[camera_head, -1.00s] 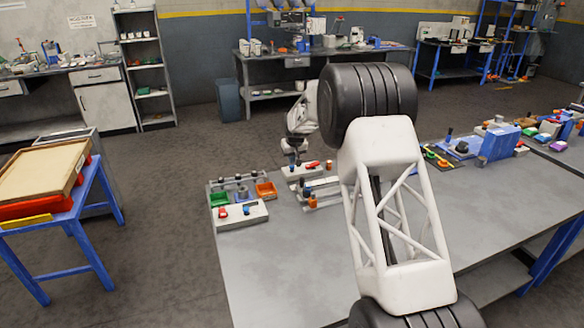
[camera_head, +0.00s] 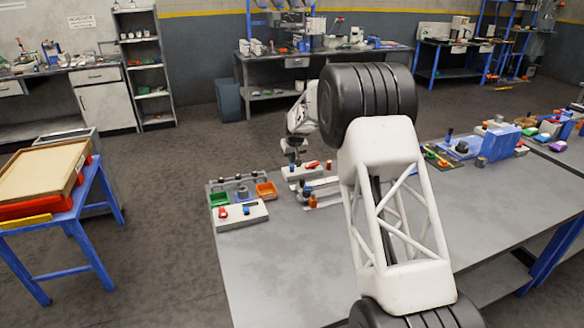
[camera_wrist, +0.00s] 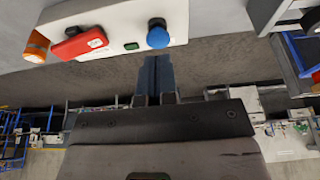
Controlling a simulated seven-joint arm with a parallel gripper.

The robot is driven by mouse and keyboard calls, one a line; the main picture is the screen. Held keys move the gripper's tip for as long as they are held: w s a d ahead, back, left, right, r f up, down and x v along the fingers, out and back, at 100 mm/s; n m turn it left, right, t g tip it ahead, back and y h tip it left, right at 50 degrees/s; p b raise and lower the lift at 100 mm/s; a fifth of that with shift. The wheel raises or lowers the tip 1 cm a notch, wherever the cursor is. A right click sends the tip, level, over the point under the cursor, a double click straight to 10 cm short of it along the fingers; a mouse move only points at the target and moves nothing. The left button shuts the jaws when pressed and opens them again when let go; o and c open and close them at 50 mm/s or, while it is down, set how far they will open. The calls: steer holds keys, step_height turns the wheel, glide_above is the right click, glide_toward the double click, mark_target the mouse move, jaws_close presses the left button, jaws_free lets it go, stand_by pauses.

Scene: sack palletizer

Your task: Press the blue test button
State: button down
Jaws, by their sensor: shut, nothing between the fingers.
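The blue test button (camera_wrist: 158,34) is a round blue knob on a white box (camera_wrist: 110,22) in the wrist view. My gripper (camera_wrist: 153,58) is shut and empty. In the head view my gripper (camera_head: 292,160) is small, at the left end of the white box (camera_head: 299,174) at the table's far edge. The button cannot be made out clearly there, behind or beside the fingers.
Another white box (camera_head: 241,215) and coloured bins (camera_head: 266,190) stand nearby. The grey table's front (camera_head: 280,270) is clear.

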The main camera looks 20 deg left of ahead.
mark_target(292, 167)
steer(key=shift+f, duration=0.2)
stand_by(0.4)
steer(key=shift+f, duration=1.2)
steer(key=shift+r, duration=1)
steer(key=shift+r, duration=0.1)
step_height(292, 167, up, 7)
stand_by(0.9)
stand_by(0.5)
